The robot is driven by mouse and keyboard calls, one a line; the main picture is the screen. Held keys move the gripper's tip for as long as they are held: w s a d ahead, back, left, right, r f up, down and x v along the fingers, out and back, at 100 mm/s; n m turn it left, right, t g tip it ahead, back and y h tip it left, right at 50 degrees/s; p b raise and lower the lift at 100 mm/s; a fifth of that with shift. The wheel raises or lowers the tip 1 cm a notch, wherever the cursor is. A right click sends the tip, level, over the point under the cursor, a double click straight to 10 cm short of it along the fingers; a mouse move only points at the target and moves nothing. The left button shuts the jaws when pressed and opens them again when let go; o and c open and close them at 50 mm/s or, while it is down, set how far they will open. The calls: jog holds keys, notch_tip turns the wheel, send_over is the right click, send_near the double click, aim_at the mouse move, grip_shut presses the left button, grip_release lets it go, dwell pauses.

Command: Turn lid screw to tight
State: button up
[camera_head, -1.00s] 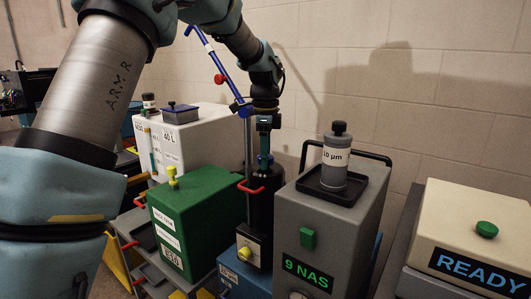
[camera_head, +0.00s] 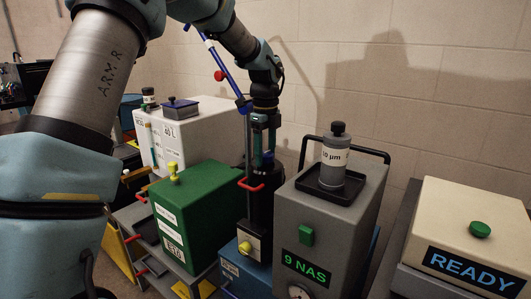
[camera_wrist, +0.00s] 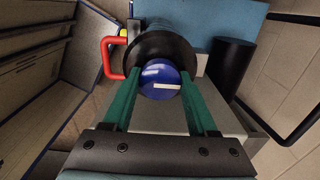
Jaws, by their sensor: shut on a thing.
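The lid screw (camera_wrist: 158,80) is a round blue knob with a white bar mark, seen from above in the wrist view. It sits on the round black lid (camera_wrist: 150,50). My gripper (camera_wrist: 159,74) has its two green fingers closed on opposite sides of the knob. In the head view my gripper (camera_head: 264,158) points down over the tall black housing (camera_head: 261,212).
A green box (camera_head: 190,210) stands left of the housing. A grey unit (camera_head: 322,225) marked "9 NAS" stands close on the right, with a grey bottle (camera_head: 335,163) on top. A cream box (camera_head: 470,225) reading "READY" is far right. A blue lever (camera_head: 228,70) rises behind the gripper.

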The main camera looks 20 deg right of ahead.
aim_at(265, 152)
dwell(0.3)
jog(key=o, duration=1.4)
jog(key=shift+c, duration=0.2)
jog(key=shift+r, duration=0.1)
notch_tip(265, 152, up, 11)
jog(key=b, duration=0.2)
jog(key=shift+f+b, duration=0.2)
jog(key=shift+b, duration=0.1)
jog(key=shift+a, duration=0.1)
